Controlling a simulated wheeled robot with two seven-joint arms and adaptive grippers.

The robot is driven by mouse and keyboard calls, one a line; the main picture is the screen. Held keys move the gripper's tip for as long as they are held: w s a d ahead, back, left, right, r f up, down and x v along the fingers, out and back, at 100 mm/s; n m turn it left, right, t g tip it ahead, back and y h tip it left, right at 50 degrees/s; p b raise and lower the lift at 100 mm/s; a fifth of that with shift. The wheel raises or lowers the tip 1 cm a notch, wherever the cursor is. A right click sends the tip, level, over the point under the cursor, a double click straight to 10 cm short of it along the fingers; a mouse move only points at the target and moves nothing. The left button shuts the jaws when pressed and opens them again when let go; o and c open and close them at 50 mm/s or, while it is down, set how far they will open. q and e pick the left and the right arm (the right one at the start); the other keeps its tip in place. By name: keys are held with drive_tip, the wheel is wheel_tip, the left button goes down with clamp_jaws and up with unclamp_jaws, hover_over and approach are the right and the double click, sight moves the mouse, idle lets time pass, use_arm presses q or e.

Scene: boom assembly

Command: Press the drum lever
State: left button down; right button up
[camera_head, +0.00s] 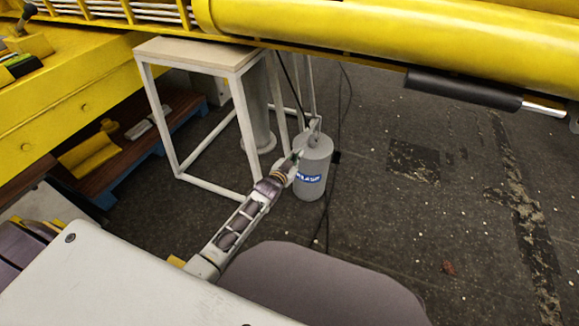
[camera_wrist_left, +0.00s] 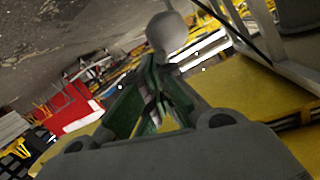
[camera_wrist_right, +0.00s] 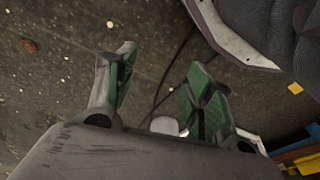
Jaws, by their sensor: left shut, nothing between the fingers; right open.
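The grey drum (camera_head: 314,172) stands upright on the floor with a blue label on its side. Its lever (camera_head: 315,128) appears as small light-grey metalwork at the top, too small to make out fully. My left gripper (camera_head: 296,154) is at the drum's upper left side, by the lever. In the left wrist view, the green-padded fingers of my left gripper (camera_wrist_left: 152,68) are shut and empty. A grey rounded knob (camera_wrist_left: 167,32) sits just beyond their tips; I cannot tell whether they touch. My right gripper (camera_wrist_right: 152,75) is open and empty, outside the head view.
A white-framed table (camera_head: 200,54) stands left of the drum. A yellow boom (camera_head: 400,40) crosses above, with a black cylinder (camera_head: 465,90) under it. A blue-edged pallet (camera_head: 150,150) lies at left. Dark cables run beside the drum. The floor to the right is mostly clear.

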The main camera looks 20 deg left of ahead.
use_arm(q)
drive_tip(key=f+p+v, duration=0.1)
drive_tip(key=v, duration=0.5)
drive_tip(key=shift+s, duration=0.15)
use_arm(e)
drive_tip(key=f, duration=0.3)
drive_tip(key=s+d+f, duration=0.1)
drive_tip(key=f, duration=0.1)
drive_tip(key=shift+d+f, duration=0.1)
drive_tip(key=shift+f, duration=0.05)
use_arm(q)
drive_tip(key=shift+r, duration=0.1)
use_arm(e)
drive_tip(key=shift+w, duration=0.1)
